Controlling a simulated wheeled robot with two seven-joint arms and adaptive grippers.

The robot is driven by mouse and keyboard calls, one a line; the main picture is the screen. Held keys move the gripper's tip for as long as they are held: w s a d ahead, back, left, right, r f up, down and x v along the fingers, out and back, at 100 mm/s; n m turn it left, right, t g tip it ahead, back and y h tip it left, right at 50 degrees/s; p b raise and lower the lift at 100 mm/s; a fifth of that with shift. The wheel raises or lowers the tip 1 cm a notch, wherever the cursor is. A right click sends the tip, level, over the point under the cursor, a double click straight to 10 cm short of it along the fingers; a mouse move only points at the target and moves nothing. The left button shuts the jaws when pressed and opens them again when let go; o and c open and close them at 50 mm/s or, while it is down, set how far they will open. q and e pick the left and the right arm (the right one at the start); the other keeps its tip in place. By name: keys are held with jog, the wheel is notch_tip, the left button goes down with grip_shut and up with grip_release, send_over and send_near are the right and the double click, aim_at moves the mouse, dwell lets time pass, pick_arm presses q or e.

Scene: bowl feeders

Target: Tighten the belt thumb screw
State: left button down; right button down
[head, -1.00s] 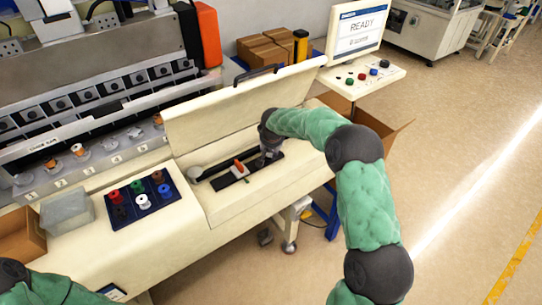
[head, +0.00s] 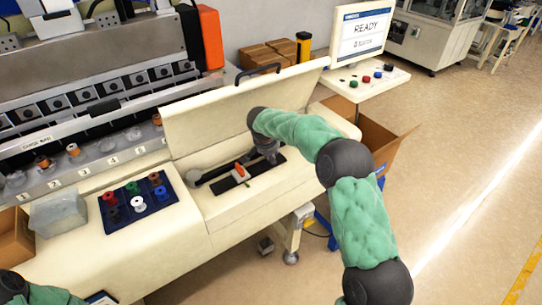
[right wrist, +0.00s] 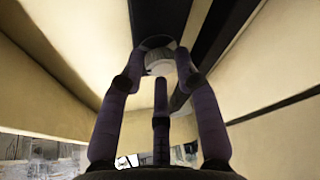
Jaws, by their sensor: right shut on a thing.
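The thumb screw (right wrist: 159,64), a grey round knob, sits at the middle top of the right wrist view. The fingers of my right gripper (right wrist: 160,75) are closed around it. In the head view my right gripper (head: 268,153) reaches down into the open cream compartment (head: 222,212) over the dark belt strip (head: 262,178); my arm hides the screw there. A small orange-red lever on a white block (head: 240,172) stands just left of the gripper. My left gripper is out of view; only part of its arm shows at bottom left.
The raised cream lid (head: 215,115) stands behind my right gripper. A dark tray of coloured spools (head: 120,219) and a clear bin (head: 57,213) lie left. A monitor reading READY (head: 360,32) and a button panel (head: 385,82) stand at the right, above a cardboard box (head: 378,140).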

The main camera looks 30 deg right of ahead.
jog(key=shift+w+r, duration=0.15)
jog(key=c, duration=1.1)
grip_release()
jog(key=shift+o, duration=0.8)
jog(key=shift+w, duration=0.1)
jog(key=v, duration=1.2)
